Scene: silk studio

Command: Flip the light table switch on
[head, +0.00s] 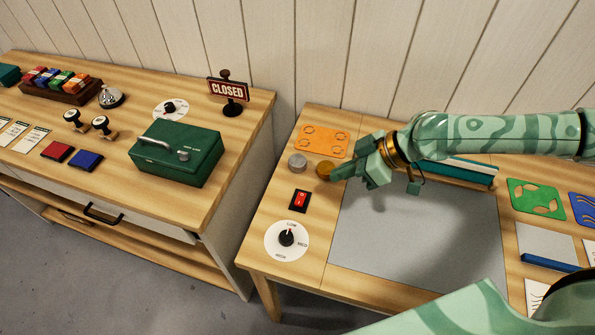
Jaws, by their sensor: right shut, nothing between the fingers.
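The light table switch (299,200) is a red rocker in a black frame, set in the wooden top of the right table. The light table panel (423,243) to its right is flat grey and looks unlit. My right gripper (334,178) reaches in from the right, above the panel's back left corner. It is shut and empty, up and to the right of the switch, apart from it. Which way the rocker is tipped is too small to tell. My left gripper is out of view.
A dial (287,237) with a white plate sits just in front of the switch. A grey knob (297,161), a brass disc (324,169) and an orange stencil (323,141) lie behind it. The left table holds a green cash box (178,152) and a CLOSED sign (228,90).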

